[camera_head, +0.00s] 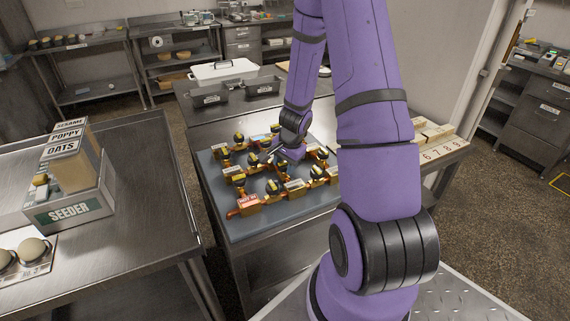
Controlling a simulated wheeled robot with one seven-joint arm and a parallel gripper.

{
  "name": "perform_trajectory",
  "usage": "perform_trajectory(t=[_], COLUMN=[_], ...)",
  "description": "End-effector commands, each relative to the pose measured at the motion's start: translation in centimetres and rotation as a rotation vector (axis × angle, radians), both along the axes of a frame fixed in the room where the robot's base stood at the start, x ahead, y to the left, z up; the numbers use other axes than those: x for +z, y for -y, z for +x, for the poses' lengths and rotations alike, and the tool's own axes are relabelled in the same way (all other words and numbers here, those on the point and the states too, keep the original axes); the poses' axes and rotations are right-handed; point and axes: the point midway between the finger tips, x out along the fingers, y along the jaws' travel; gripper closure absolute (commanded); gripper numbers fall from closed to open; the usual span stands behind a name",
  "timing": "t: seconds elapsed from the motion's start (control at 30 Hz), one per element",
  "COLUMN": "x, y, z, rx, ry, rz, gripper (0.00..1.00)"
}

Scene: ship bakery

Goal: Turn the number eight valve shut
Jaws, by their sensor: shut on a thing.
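Several brass valves with dark-and-yellow knobs stand in rows on a grey board (286,217) on the metal table in front of me. The tags are too small to read, so I cannot tell which valve is number eight. My gripper (273,157) is low among the valves in the middle of the board, shut on a valve handle. Its fingertips and that handle are small and partly hidden. My arm hides the right side of the board.
A SEEDER box (72,211) is on the left table. Neighbouring valves stand close around my gripper.

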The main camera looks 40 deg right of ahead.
Motion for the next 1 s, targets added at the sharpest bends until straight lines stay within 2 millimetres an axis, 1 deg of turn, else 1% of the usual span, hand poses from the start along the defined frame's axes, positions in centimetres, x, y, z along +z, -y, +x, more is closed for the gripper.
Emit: perform_trajectory(t=[0.53,0.57,0.6,0.63,0.67,1.0], x=[0.04,0.04,0.04,0.04,0.03,0.25], y=[0.03,0.03,0.02,0.02,0.01,0.0], z=[0.04,0.04,0.04,0.04,0.04,-0.02], rx=[-0.023,-0.023,-0.023,-0.023,-0.023,-0.021], ry=[0.001,0.001,0.001,0.001,0.001,0.0], rz=[-0.001,-0.001,-0.001,-0.001,0.0,-0.002], gripper=[0.81,0.5,0.41,0.34,0.31,0.31])
